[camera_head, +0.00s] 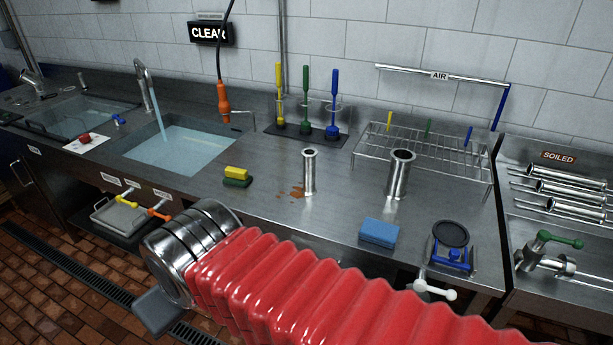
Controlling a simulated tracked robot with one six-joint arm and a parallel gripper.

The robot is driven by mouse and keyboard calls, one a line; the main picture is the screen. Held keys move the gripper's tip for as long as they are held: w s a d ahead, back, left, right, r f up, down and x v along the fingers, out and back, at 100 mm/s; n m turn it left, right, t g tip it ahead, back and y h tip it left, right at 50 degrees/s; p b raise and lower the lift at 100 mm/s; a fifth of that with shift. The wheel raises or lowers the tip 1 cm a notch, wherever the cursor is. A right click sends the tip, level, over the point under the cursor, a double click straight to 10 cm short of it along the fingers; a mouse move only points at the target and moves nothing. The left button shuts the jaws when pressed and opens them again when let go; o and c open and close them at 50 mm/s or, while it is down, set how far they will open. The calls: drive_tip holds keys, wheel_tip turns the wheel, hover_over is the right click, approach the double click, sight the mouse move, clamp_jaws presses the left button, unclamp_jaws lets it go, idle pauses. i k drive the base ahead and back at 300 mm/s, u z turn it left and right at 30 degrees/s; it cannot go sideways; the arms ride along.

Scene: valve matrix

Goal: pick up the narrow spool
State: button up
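The narrow spool (309,173), a slim metal tube with a flange at each end, stands upright on the steel counter just right of a brown stain. A wider metal spool (398,176) stands upright to its right. My arm, in a red ribbed sleeve with a metal end, crosses the foreground in front of the counter. One grey part of my gripper (160,312) shows at lower left, well apart from the narrow spool. The rest of the gripper is hidden, so its opening cannot be told.
A yellow-green sponge (237,176) and a blue sponge (379,233) lie on the counter. Behind stand a brush holder (306,132) and a wire rack (420,152). A water-filled sink (180,149) is left; soiled tubes (570,188) are right.

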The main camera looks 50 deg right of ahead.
sight(309, 172)
drive_tip(key=z, duration=0.05)
drive_tip(key=i, duration=1)
drive_tip(key=u, duration=0.05)
